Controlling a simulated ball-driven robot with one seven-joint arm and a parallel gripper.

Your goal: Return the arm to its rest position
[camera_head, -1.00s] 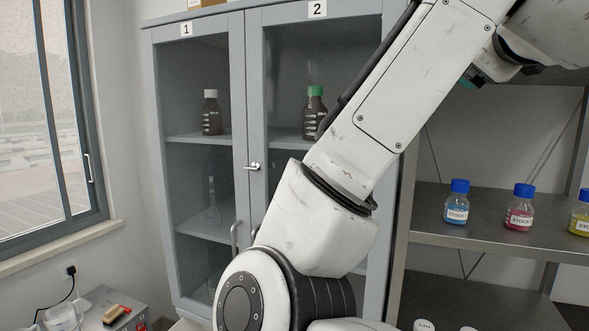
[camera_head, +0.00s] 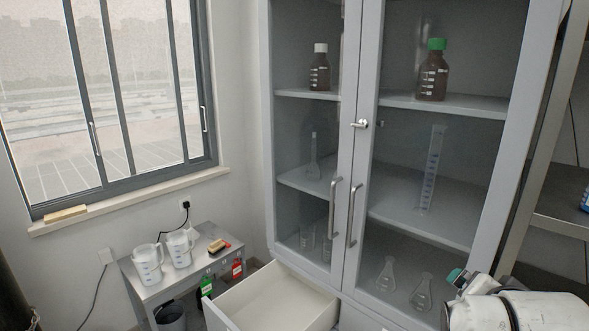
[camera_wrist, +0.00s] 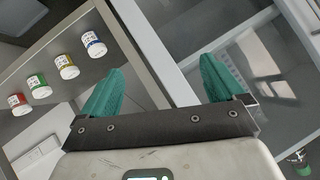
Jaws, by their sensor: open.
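My gripper (camera_wrist: 163,88) shows in the wrist view with its two teal fingers wide apart and nothing between them. The grey cabinet frame and a glass pane lie beyond the fingers. In the head view, only a white part of my arm (camera_head: 510,308) shows at the lower right, with a small teal piece at its upper left end. It appears in front of the lower right part of the glass-door cabinet (camera_head: 352,60); I cannot tell the gap.
A drawer (camera_head: 272,305) stands open below the cabinet. A small table (camera_head: 150,288) holds plastic jugs at the left, under the window. A metal shelf (camera_head: 565,205) is at the right edge.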

